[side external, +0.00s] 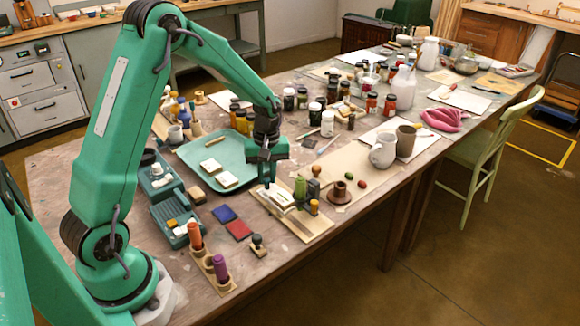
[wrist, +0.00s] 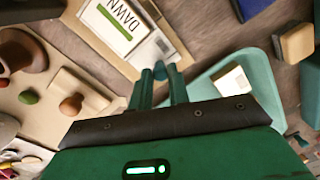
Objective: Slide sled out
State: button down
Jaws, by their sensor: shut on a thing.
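My gripper (side external: 266,182) is above the back end of the sled. In the wrist view my gripper (wrist: 162,78) is shut on a small blue-teal knob (wrist: 160,70) beside the sled's grey end. Whether the knob joins the sled is hard to tell.
A teal tray (side external: 230,150) with pale blocks lies behind and left of my gripper. A brown cup-like piece (side external: 340,192) stands further right. Blue and red pads (side external: 238,229) lie to the left.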

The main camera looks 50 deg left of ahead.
jog(key=shift+w+a, duration=0.1)
jog(key=shift+a, duration=0.85)
jog(key=c, duration=1.3)
grip_release()
jog(key=shift+c, duration=0.2)
jog(key=shift+r, duration=0.1)
jog(key=shift+r, duration=0.1)
notch_tip(320, 180, up, 8)
jog(key=shift+w+f, duration=0.15)
jog(key=shift+f, duration=0.1)
